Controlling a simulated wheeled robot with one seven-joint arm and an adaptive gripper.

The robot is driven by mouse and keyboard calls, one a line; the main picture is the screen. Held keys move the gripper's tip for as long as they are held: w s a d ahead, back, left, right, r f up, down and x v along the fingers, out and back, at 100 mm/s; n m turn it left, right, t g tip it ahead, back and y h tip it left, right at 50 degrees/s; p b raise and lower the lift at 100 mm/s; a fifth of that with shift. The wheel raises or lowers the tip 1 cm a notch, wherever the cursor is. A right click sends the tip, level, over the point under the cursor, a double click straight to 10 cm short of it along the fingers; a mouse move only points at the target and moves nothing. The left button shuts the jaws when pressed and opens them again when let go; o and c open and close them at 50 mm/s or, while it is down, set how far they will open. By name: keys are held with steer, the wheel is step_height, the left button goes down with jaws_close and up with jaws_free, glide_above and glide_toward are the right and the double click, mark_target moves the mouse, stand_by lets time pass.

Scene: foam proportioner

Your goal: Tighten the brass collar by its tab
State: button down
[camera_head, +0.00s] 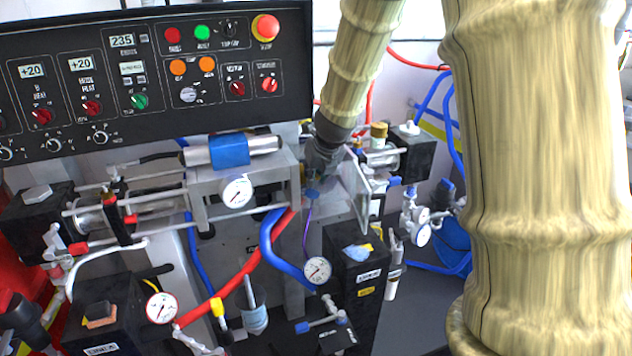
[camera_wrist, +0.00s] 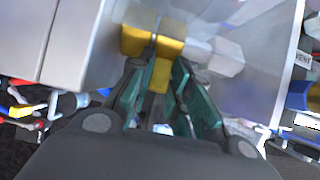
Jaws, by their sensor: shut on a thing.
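The brass collar (camera_wrist: 139,40) shows in the wrist view as a yellow-gold band at the front end of a pale metal body. Its tab (camera_wrist: 160,76) points down toward my palm. My gripper (camera_wrist: 158,82) has its teal-padded fingers on both sides of the tab and is shut on it. In the head view my gripper (camera_head: 322,165) is beside the right end of the grey pump block. There the collar and tab are hidden, and the fingertips are hard to make out.
A clear panel (camera_head: 353,192) stands close to the right of my gripper. The black control panel (camera_head: 155,80) is up to the left. A gauge (camera_head: 317,270), a blue hose (camera_head: 281,255) and a red hose (camera_head: 235,287) lie below.

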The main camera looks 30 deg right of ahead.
mark_target(316, 176)
steer(key=shift+f+t+b, duration=0.35)
steer(key=shift+t+b, duration=0.25)
steer(key=shift+b, duration=1.8)
steer(key=shift+s+r+b, duration=0.1)
steer(key=shift+b, duration=0.45)
steer(key=c, duration=1.3)
jaws_free()
steer(key=shift+r, duration=4.95)
